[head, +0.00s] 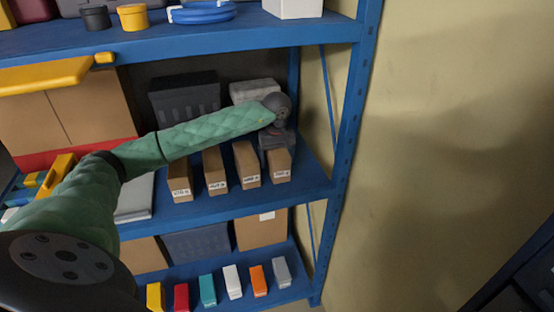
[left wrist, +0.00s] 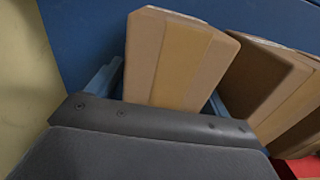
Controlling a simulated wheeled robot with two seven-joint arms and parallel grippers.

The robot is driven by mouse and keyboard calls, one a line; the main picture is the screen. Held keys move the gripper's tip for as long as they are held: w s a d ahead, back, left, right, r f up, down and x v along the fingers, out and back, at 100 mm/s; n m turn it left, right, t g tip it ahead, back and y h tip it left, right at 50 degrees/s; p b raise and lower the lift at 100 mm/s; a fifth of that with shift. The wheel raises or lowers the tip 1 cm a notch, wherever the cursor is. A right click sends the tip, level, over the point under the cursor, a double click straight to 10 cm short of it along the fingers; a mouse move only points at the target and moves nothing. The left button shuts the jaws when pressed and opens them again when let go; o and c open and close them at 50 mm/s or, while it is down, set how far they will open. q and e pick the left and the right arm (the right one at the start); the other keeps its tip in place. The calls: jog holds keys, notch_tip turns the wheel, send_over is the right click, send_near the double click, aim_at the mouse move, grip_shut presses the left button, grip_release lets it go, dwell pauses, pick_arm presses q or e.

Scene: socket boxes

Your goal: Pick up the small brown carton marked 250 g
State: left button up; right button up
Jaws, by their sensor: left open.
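Four brown cartons with white labels stand in a row on the middle shelf in the head view. The rightmost small carton (head: 280,167) is under my left gripper (head: 276,146); its label is too small to read surely. In the left wrist view that carton (left wrist: 168,55) lies between the two fingers of my open left gripper (left wrist: 165,86), with one finger on each side. I cannot tell whether they touch it. The neighbouring carton (left wrist: 262,82) is close beside the right-hand finger. My right gripper is not in view.
The other cartons (head: 247,164), (head: 215,171) and (head: 180,181) stand to the left. A dark crate (head: 184,93) and a grey box (head: 253,91) are behind. A blue upright (head: 345,150) and the wall stand at the right. Several coloured boxes line the lower shelf.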

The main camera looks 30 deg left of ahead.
pick_arm(q)
jog(key=c, duration=1.2)
jog(key=shift+r, duration=0.1)
